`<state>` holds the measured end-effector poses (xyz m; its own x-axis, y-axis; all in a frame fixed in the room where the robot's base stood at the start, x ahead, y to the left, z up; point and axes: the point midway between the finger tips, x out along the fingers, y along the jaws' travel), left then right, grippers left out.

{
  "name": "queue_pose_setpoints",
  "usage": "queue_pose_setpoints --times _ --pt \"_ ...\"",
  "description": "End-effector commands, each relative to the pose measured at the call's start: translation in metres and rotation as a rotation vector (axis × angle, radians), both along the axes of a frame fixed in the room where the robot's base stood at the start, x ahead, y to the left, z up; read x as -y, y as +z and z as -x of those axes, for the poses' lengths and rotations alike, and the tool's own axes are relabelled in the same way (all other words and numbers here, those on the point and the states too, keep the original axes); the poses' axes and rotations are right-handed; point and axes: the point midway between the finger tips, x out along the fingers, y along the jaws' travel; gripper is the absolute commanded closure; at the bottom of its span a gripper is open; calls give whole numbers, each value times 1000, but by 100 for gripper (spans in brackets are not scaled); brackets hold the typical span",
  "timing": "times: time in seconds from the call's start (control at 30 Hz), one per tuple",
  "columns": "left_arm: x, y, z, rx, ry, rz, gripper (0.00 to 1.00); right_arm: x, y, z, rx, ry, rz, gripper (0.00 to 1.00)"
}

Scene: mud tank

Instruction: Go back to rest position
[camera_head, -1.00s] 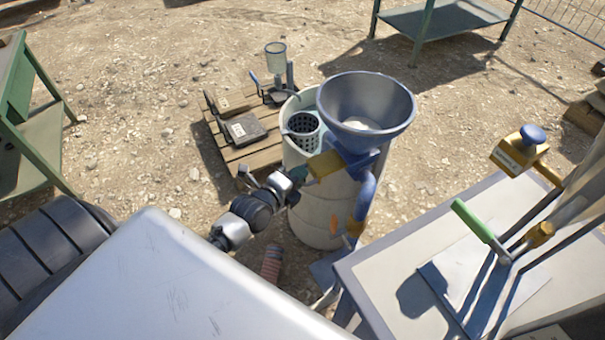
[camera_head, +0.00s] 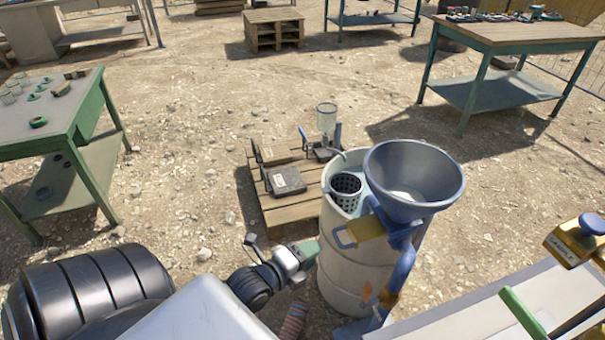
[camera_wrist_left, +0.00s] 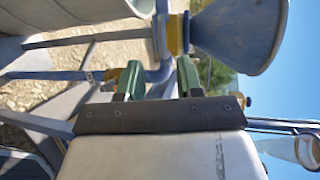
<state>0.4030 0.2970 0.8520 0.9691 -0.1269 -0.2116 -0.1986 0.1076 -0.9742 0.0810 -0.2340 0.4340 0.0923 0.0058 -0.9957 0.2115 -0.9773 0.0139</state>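My left gripper (camera_head: 312,251), with green fingertips, is at the left side of the pale drum (camera_head: 350,275), below the blue funnel (camera_head: 414,180). In the left wrist view its two green fingers (camera_wrist_left: 159,78) stand apart with nothing held between them. A blue pipe shows behind the gap, and the funnel (camera_wrist_left: 240,32) is to the upper right. The yellow part (camera_head: 366,228) under the funnel is apart from the fingertips. My right gripper is not in view.
A perforated cup (camera_head: 345,190) sits in the drum's top. A wooden pallet (camera_head: 283,208) with a scale stands behind. Green tables stand at the left (camera_head: 60,135) and upper right (camera_head: 520,36). Open gravel lies between.

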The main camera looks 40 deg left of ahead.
Motion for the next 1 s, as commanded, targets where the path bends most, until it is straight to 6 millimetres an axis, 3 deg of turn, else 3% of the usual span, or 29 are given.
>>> queue_pose_setpoints --times 0.23,0.8,0.93,1.0 --pt "-3 4 22 -1 0 1 64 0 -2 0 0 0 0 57" --pt "-3 4 22 -2 2 1 64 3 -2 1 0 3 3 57" --pt "-6 -16 23 -48 27 44 64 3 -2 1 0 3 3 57" --pt "-10 -43 26 -109 62 101 64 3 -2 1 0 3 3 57"
